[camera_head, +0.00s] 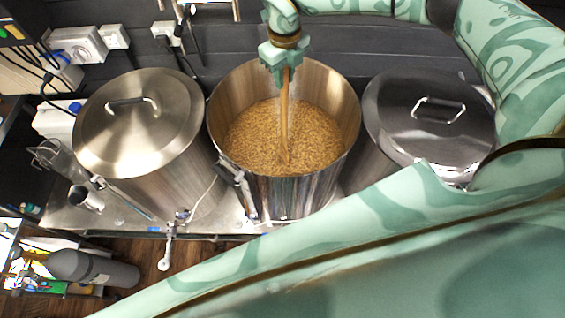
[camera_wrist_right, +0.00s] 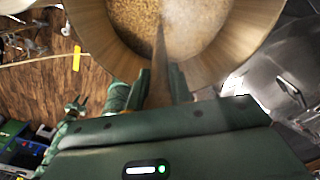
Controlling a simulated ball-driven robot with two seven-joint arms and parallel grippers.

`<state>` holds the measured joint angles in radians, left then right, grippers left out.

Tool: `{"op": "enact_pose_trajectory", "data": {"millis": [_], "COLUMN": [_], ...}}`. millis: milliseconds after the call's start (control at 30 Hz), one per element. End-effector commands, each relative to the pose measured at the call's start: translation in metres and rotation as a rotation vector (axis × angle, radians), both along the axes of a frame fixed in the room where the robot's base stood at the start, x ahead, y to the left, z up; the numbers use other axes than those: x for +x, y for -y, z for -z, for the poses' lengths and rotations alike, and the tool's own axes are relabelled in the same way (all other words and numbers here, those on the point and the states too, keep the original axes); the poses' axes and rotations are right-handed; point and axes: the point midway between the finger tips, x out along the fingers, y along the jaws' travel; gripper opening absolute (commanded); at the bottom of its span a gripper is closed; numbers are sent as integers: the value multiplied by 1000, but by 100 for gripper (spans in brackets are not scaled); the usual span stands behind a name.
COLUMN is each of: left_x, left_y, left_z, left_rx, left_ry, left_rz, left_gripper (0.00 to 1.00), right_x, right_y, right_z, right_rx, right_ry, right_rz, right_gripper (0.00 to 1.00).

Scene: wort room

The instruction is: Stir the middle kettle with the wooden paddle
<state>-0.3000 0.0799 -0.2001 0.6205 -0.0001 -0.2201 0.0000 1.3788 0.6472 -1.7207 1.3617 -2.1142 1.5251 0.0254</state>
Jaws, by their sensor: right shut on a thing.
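The middle kettle (camera_head: 285,190) is an open steel pot, filled with tan grainy mash (camera_head: 250,140). My right gripper (camera_head: 286,66) is above the kettle's far side, shut on the wooden paddle (camera_head: 284,105). The paddle stands nearly upright, with its lower end hidden in the mash near the middle. In the right wrist view the paddle (camera_wrist_right: 159,55) runs from between the fingers (camera_wrist_right: 160,85) into the kettle (camera_wrist_right: 245,35). A small dark green part, perhaps my left gripper (camera_wrist_right: 76,104), shows at the left of that view, too small to read.
A kettle with a steel lid (camera_head: 140,120) stands close on the left, another lidded kettle (camera_head: 430,115) on the right. Valves and pipework (camera_head: 170,240) stick out in front. A grey cylinder (camera_head: 92,268) lies at lower left. A dark panelled wall (camera_head: 240,35) is behind.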

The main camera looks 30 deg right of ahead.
Motion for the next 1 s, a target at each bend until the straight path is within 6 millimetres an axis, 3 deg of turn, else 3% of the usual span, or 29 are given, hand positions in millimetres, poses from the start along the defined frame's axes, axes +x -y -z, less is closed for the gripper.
{"op": "enact_pose_trajectory", "data": {"millis": [1000], "left_x": [0], "left_y": [0], "left_z": [1], "left_rx": [0], "left_ry": [0], "left_rz": [0], "left_gripper": [36], "right_x": [1], "right_y": [0], "right_z": [-183], "right_rx": [0], "right_ry": [5], "right_rz": [-1], "right_gripper": [0]}}
